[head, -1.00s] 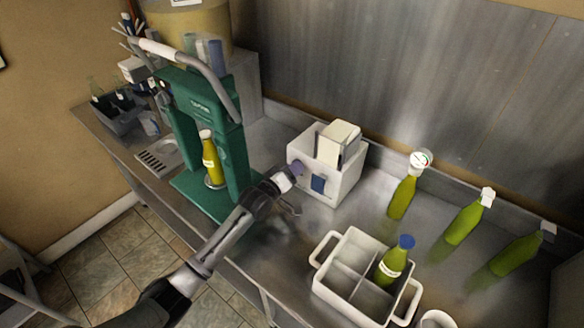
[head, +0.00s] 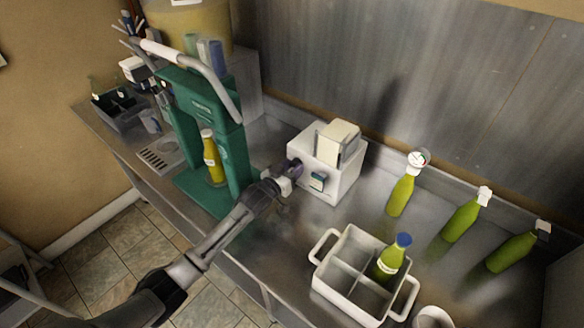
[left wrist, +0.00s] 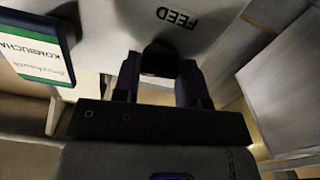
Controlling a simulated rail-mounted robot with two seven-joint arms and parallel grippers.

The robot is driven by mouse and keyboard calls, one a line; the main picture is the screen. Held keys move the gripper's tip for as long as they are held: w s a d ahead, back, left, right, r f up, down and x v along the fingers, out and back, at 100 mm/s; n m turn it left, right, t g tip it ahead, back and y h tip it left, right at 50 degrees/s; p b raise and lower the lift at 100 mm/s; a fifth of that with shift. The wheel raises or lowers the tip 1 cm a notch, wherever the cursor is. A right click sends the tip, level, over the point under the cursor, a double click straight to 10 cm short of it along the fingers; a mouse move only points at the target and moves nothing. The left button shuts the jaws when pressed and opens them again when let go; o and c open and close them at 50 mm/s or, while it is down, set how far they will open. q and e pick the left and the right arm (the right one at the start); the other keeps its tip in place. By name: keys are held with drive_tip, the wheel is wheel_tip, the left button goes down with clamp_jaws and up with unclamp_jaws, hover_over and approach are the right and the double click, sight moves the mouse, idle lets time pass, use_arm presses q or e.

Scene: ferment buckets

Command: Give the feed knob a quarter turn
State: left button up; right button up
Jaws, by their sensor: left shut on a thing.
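The labeller is a white box (head: 342,182) on the steel counter, with a cream block in its top. Its front carries the dark feed knob (left wrist: 160,57), under an upside-down FEED marking (left wrist: 177,17) in the left wrist view. My left gripper (head: 292,168) is at the left part of the box front. In the left wrist view its two fingers (left wrist: 160,80) stand either side of the knob and are shut on it. The knob's pointer and exact angle are hidden. My right gripper is not in view.
A green and white KOMBUCHA label (left wrist: 38,45) is beside the knob. A green press frame (head: 195,130) holding a yellow bottle (head: 212,158) stands left of my gripper. A white divided crate (head: 345,285) with a blue-capped bottle (head: 390,262) is to the front right. Several green bottles stand or lean at right.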

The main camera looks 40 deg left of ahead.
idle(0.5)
use_arm(q)
drive_tip(key=o, duration=0.9)
drive_tip(key=shift+s, duration=0.2)
drive_tip(key=shift+s+d+b, duration=0.15)
drive_tip(key=shift+s+b, duration=1)
drive_tip(key=shift+s, duration=5.55)
